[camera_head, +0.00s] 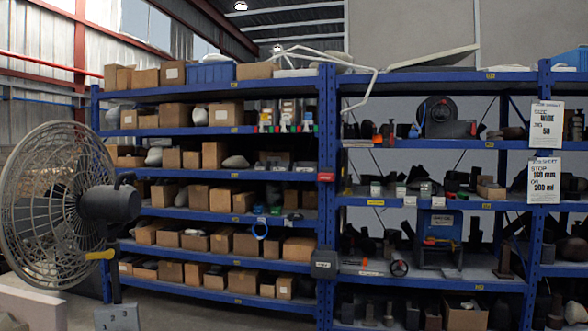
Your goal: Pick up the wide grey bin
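I cannot make out a wide grey bin for certain anywhere in the head view. Neither of my grippers shows in this view, so I cannot see what they hold or where they are. Blue metal shelving (205,213) fills the middle and right of the view. Its left bay holds mostly brown cardboard boxes (225,115). Its right bay holds dark parts and a blue case (441,233). Two white paper signs (546,124) hang on the right-hand upright; the upper one seems to read "size wide no 50".
A large caged fan (45,205) stands close at the left and covers part of the shelving's left end. A grey box with digits (117,317) sits below it. A low pale block (40,308) is at the bottom left. Little open floor shows.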

